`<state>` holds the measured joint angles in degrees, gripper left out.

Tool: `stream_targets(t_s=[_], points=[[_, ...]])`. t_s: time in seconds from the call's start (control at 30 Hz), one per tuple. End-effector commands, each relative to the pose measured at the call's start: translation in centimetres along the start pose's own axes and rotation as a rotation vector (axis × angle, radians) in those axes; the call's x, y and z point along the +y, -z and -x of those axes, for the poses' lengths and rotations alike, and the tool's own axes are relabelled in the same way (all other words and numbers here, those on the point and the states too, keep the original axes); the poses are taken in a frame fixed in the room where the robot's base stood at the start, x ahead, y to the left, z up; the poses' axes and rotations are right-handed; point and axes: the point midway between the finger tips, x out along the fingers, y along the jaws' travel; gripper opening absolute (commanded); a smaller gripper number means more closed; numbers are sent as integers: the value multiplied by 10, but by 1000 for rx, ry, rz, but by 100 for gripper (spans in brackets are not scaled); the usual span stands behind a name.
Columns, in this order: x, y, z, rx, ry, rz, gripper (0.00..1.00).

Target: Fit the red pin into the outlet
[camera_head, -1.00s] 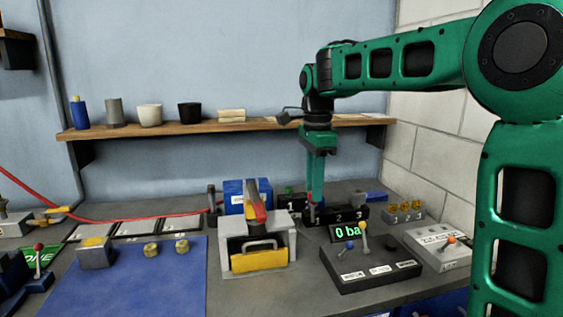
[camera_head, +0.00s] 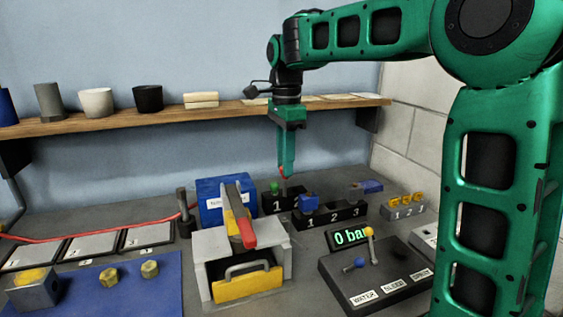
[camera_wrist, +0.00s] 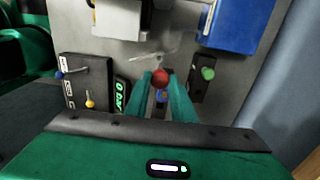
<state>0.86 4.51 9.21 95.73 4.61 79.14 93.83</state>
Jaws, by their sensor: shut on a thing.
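My gripper (camera_head: 284,172) is shut on the red pin, whose round red head (camera_wrist: 160,76) shows between the two fingers in the wrist view. In the head view only a small bit of the red pin (camera_head: 281,171) shows at the fingertips. The pin's lower end is hard to make out. I cannot tell for certain which opening is the outlet.
A grey box (camera_head: 280,262) with a yellow front and a red-tipped lever (camera_head: 243,225) stands in front. A blue box (camera_head: 211,204) is behind it. A dark panel with levers (camera_head: 385,275) and a green display are at right. Low blue mat (camera_head: 150,298) lies at left.

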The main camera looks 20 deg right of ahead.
Motion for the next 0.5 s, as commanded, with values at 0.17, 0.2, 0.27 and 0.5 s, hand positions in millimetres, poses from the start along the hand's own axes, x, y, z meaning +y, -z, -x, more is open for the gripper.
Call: stream_targets(t_s=[0.17,0.2,0.27,0.5], points=[[0,-2,0,0,0,3,3],[0,-2,0,0,0,3,3],[0,-2,-2,0,0,3,3],[0,-2,-16,0,-1,4,3]])
